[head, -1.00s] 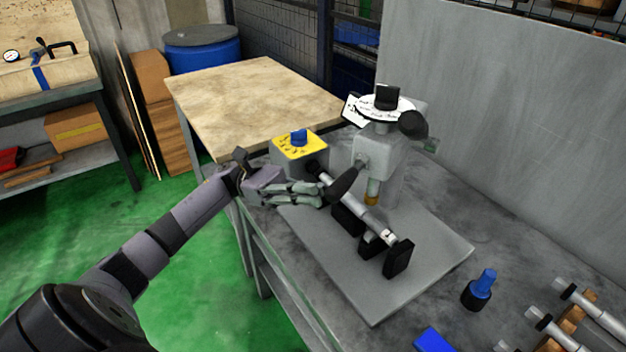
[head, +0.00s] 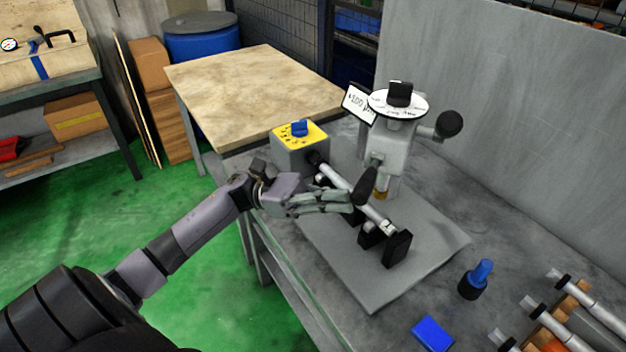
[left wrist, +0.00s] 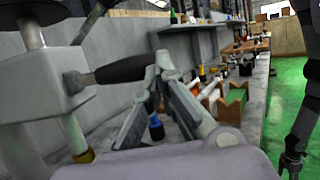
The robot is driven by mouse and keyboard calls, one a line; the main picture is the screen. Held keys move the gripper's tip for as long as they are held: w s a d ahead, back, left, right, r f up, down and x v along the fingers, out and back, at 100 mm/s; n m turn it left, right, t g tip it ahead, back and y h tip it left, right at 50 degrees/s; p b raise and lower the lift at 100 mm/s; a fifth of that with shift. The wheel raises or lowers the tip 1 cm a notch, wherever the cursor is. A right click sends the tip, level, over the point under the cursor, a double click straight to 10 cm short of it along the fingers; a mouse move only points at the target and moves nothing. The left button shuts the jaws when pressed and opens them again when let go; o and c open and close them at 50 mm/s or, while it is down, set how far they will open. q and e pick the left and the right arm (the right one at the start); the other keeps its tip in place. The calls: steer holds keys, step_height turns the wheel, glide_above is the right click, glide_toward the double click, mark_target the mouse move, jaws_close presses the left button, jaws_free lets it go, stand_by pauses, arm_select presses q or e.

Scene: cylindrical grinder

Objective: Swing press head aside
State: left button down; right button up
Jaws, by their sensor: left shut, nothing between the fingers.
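The press head (head: 390,145) is a light grey block with a white dial (head: 400,104) and a black knob on top. A black handle (head: 366,185) slants down from its front, and a ball-ended arm (head: 448,124) sticks out to the right. My left gripper (head: 352,203) is shut and empty, its fingertips against or just beside the handle; I cannot tell if they touch. In the left wrist view the handle (left wrist: 130,69) runs from the head (left wrist: 45,85) to just behind the fingers (left wrist: 158,70). What seems to be my right arm's end (left wrist: 291,162) shows small and dark.
Below the head, a shaft (head: 350,188) lies on black supports on a grey base plate (head: 350,285). A yellow-topped box (head: 300,137) stands at its left end. A blue-topped bottle (head: 476,280), a blue block (head: 432,333) and racked shafts (head: 565,325) lie to the right.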

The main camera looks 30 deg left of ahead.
arm_select(q)
steer(key=w+d+n+t+y, duration=0.3)
steer(key=w+d+t, duration=0.1)
steer(key=d, duration=0.7)
steer(key=w+d+n+t+y+p, duration=0.1)
steer(key=w+d+n+t+y, duration=0.2)
steer(key=d+t, duration=0.4)
steer(key=shift+w+d+n+t, duration=0.3)
steer(key=shift+w+d+n, duration=0.3)
steer(key=shift+w+d, duration=0.95)
steer(key=shift+s+d+f, duration=0.1)
steer(key=shift+s+d, duration=0.05)
steer(key=shift+s, duration=0.2)
